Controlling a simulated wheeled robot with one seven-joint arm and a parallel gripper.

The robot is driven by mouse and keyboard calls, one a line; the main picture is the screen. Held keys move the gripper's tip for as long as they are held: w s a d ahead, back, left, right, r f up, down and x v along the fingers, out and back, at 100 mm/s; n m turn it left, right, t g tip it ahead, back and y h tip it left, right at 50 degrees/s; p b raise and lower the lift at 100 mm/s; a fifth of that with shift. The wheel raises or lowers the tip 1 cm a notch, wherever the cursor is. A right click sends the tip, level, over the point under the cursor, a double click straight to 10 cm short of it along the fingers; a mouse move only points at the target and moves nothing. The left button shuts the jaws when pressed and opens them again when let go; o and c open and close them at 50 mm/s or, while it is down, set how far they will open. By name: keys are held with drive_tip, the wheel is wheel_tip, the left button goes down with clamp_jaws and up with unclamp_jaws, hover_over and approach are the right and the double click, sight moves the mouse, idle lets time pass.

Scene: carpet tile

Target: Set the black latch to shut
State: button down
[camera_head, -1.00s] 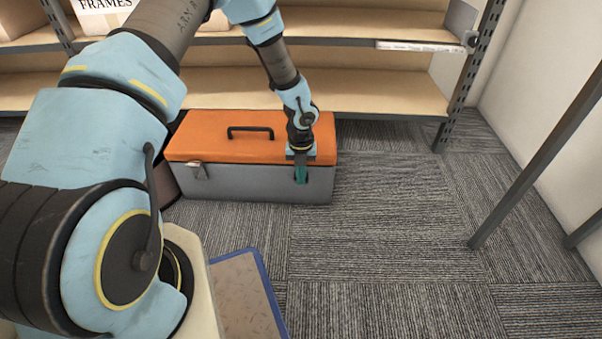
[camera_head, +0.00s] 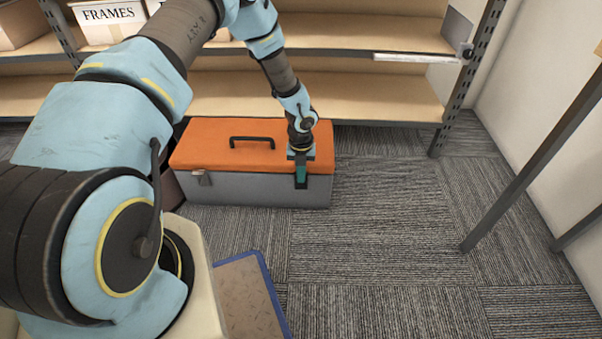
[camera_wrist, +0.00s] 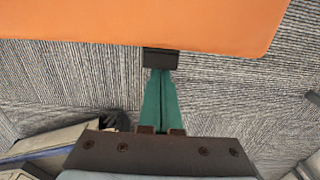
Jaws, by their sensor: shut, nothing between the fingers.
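The toolbox has an orange lid (camera_head: 200,142) and a grey body (camera_head: 250,189), and stands on the carpet. The lid is down. The black latch (camera_wrist: 161,59) shows in the wrist view as a small dark block at the lid's front edge. In the head view it is mostly hidden by my gripper. My gripper (camera_head: 301,176) is at the right part of the toolbox front. Its teal fingers (camera_wrist: 160,78) are together and empty, their tips at the latch. I cannot tell whether they press on it, nor how far the latch is swung.
A second, metallic-looking latch (camera_head: 204,179) is on the left of the toolbox front. A black handle (camera_head: 252,140) is on the lid. Shelving (camera_head: 380,95) stands close behind, with a metal post (camera_head: 530,155) to the right. The carpet (camera_head: 370,245) in front and right is clear.

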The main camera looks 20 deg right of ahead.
drive_tip(key=shift+w+d+r, duration=0.15)
drive_tip(key=shift+w+d, duration=0.05)
drive_tip(key=shift+w, duration=0.2)
